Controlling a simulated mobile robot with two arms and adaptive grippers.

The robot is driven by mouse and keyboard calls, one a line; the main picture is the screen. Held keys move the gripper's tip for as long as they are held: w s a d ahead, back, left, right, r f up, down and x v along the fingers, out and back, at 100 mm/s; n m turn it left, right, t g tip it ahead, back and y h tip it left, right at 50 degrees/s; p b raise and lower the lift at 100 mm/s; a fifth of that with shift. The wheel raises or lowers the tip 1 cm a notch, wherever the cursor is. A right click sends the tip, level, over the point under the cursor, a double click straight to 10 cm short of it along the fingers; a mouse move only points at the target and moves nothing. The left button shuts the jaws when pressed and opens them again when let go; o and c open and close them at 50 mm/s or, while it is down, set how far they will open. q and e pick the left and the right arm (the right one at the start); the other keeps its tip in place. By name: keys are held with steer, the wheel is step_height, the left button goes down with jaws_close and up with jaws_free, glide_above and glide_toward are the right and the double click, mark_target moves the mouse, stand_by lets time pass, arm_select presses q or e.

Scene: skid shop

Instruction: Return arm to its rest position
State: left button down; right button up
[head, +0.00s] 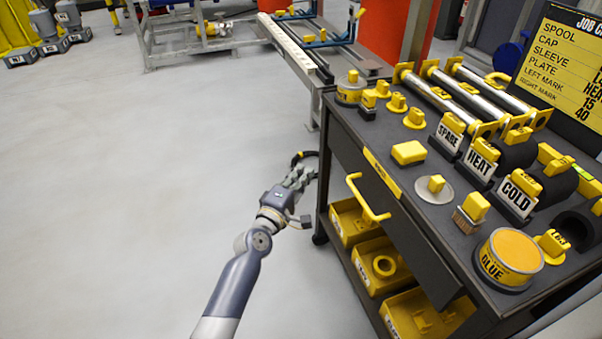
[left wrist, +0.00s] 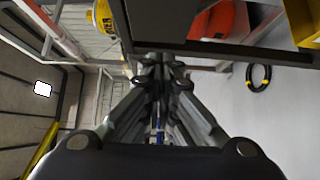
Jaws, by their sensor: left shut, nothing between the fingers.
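My left arm (head: 236,285) reaches up from the bottom of the head view. My left gripper (head: 302,175) is out over the floor, just left of the dark tool cart (head: 340,150), below the level of its top. In the left wrist view the fingers of the left gripper (left wrist: 160,65) come together at their tips, with nothing seen between them. The cart's dark edge shows across the top of that view, close to the fingertips; I cannot tell whether they touch. My right gripper is not in view.
The cart carries a glue tin (head: 511,257), yellow-handled parts and label blocks; yellow bins (head: 382,266) sit below. A yellow handle (head: 368,200) sticks out from its side. Open grey floor (head: 120,180) spreads left.

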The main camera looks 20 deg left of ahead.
arm_select(q)
steer(key=s+d+f+m+g, duration=0.1)
steer(key=s+f+m+g, duration=0.5)
steer(key=f, duration=0.5)
steer(key=s+d+f+m+g, duration=0.1)
steer(key=s+f+m, duration=0.2)
steer(key=s+f, duration=0.7)
steer(key=s+a+f+m+g+y, duration=0.15)
steer(key=s+f+m+g, duration=0.35)
steer(key=s+f, duration=0.75)
steer(key=s+a+f+m+g+p, duration=0.1)
steer(key=s+a+p, duration=0.1)
steer(key=s+p, duration=0.3)
steer(key=s+a+f+m+g+y+p, duration=0.1)
steer(key=s+p, duration=0.4)
steer(key=s, duration=0.9)
steer(key=s+a+f+m+g+y+p, duration=0.1)
steer(key=s+a+p, duration=0.4)
steer(key=s, duration=0.5)
steer(key=shift+s+f+m+g+p, duration=0.15)
steer(key=shift+f+m+g+p, duration=0.45)
steer(key=shift+f+g, duration=0.25)
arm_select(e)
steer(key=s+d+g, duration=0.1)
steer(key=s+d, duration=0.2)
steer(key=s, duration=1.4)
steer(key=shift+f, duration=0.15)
